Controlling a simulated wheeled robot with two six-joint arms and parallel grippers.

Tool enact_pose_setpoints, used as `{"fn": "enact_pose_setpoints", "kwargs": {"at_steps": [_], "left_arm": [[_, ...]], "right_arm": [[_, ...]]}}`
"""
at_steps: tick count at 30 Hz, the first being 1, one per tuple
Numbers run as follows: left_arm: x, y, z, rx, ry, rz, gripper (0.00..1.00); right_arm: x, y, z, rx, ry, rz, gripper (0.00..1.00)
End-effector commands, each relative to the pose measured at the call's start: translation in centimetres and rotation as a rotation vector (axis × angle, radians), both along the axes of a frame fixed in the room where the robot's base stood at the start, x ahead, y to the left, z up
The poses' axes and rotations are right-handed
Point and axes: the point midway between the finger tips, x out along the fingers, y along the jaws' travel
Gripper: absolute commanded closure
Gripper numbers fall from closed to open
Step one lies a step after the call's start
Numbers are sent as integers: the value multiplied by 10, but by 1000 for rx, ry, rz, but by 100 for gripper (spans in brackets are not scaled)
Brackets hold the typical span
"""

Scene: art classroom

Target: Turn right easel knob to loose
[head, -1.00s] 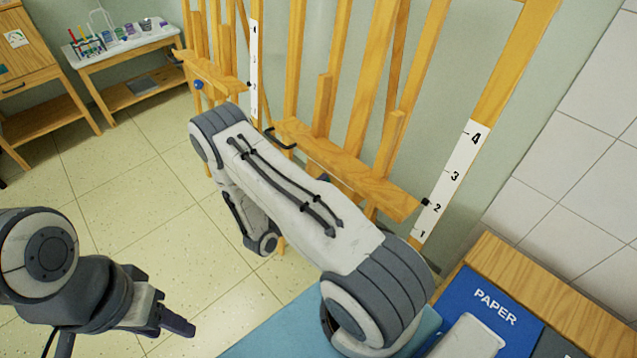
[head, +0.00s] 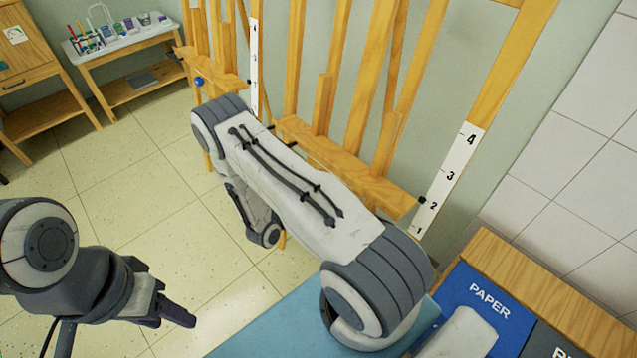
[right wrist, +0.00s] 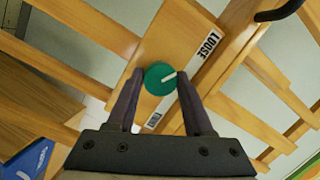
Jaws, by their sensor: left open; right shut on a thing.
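The green round knob (right wrist: 160,78) sits on the wooden easel (right wrist: 165,38) in the right wrist view. My right gripper (right wrist: 161,76) is shut on the knob, one finger on each side. In the head view my right arm covers the knob and right gripper. My left gripper (head: 178,311) is open and empty at lower left, away from the easel.
Another easel with a blue knob (head: 199,81) stands at the left. A black curved handle (right wrist: 279,12) lies beyond the knob. A blue PAPER bin (head: 480,300) stands at lower right. Art supplies stand on a side table (head: 120,50). The floor between is clear.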

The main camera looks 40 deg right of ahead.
Motion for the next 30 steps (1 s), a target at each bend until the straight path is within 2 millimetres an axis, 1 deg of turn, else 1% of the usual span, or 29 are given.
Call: {"fn": "enact_pose_setpoints", "kwargs": {"at_steps": [12,13,15,25,28,30], "left_arm": [[0,0,0,0,0,0,50],[0,0,0,0,0,0,50],[0,0,0,0,0,0,50],[0,0,0,0,0,0,50],[0,0,-2,0,0,0,50],[0,0,-4,0,0,0,50]], "right_arm": [[2,0,1,-3,5,5,100],[2,0,1,-3,5,5,41],[2,0,1,-2,4,4,19],[0,2,0,-1,6,3,19],[-1,10,2,-2,6,6,19],[-3,20,3,-1,6,8,19]]}}
